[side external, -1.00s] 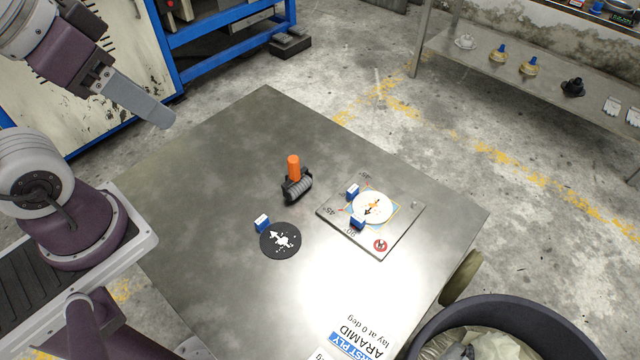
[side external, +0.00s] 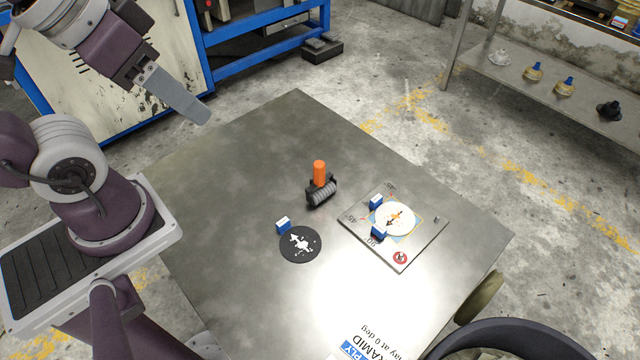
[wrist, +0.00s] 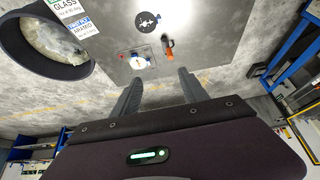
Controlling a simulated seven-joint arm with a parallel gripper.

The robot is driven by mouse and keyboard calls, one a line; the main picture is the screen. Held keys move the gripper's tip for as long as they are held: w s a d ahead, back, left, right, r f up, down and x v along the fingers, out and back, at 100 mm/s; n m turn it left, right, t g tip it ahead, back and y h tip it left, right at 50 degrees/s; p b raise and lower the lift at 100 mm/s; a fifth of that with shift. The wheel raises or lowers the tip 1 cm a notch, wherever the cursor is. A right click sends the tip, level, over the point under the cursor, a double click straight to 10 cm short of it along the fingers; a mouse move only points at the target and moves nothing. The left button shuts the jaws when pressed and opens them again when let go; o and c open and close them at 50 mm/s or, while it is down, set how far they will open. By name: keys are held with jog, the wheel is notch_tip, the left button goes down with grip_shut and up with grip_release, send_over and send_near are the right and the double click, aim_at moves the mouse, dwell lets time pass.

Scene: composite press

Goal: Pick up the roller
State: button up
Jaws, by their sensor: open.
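The roller (side external: 322,187) stands on the grey metal table, its orange handle upright and its ribbed dark cylinder at the foot. In the wrist view the roller (wrist: 168,48) lies ahead of the fingertips, a little right of the middle between them. My gripper (side external: 203,118) is high at the upper left, beyond the table's left edge in the picture and well apart from the roller. In the wrist view my gripper (wrist: 157,80) shows two spread fingers with nothing between them.
A black disc (side external: 301,252) with a blue-and-white block (side external: 283,225) lies in front of the roller. A plate (side external: 409,257) with a white disc and blue blocks lies to its right. A dark bin (side external: 490,345) stands by the table's near right side. The table's left part is bare.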

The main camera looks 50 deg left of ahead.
jog(key=w+f+n+g, duration=0.2)
jog(key=w+n, duration=0.3)
jog(key=w, duration=0.7)
jog(key=n+g, duration=0.3)
jog(key=n, duration=0.5)
send_over(320, 165)
jog(key=f, duration=2.2)
jog(key=shift+w+f, duration=0.15)
jog(key=shift+w, duration=0.15)
jog(key=shift+n+g, duration=0.3)
jog(key=shift+n, duration=0.4)
jog(key=f, duration=1)
jog(key=shift+s+a+f, duration=0.1)
jog(key=shift+s+f, duration=0.2)
jog(key=shift+f, duration=0.1)
grip_shut()
